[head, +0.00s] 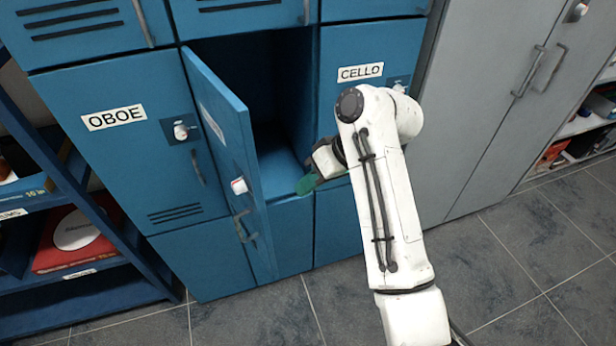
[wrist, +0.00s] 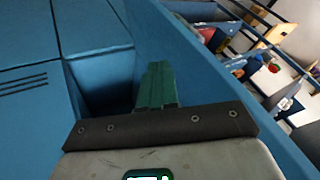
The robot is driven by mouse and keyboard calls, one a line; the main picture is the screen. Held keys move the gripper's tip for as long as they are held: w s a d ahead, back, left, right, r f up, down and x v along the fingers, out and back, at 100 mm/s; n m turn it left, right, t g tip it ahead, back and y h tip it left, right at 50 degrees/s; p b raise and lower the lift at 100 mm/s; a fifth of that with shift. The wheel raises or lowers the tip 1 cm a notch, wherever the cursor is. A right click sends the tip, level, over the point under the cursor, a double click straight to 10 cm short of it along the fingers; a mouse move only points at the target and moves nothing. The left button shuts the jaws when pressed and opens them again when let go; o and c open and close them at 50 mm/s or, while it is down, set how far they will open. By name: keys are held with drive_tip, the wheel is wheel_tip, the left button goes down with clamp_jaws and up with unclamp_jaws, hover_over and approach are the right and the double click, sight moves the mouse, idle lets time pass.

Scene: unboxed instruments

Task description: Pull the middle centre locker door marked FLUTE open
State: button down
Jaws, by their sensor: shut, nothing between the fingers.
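The middle centre locker door (head: 226,150) stands well open, swung out from its left side towards me, between the OBOE and CELLO doors. Its label is too slanted to read. Its white knob (head: 239,186) and bar handle (head: 244,228) show on its outer face. The dark compartment (head: 270,100) behind it looks empty where it shows. My gripper (head: 306,185), with green fingers, is shut and empty, to the right of the door's free edge and in front of the opening. In the wrist view the shut fingers (wrist: 157,85) point along the blue door panel (wrist: 215,75); contact cannot be told.
The OBOE door (head: 130,150) on the left and the CELLO door (head: 350,95) on the right are closed. A grey cabinet (head: 490,110) stands further right. A blue shelf unit (head: 75,280) with boxes is at the left. The tiled floor (head: 530,260) is clear at lower right.

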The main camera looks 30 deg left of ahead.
drive_tip(key=s+a+f+p, duration=0.2)
drive_tip(key=s+a+f, duration=0.3)
drive_tip(key=shift+a+p, duration=0.2)
drive_tip(key=shift+p, duration=0.2)
drive_tip(key=shift+s+f, duration=0.1)
drive_tip(key=shift+a, duration=0.1)
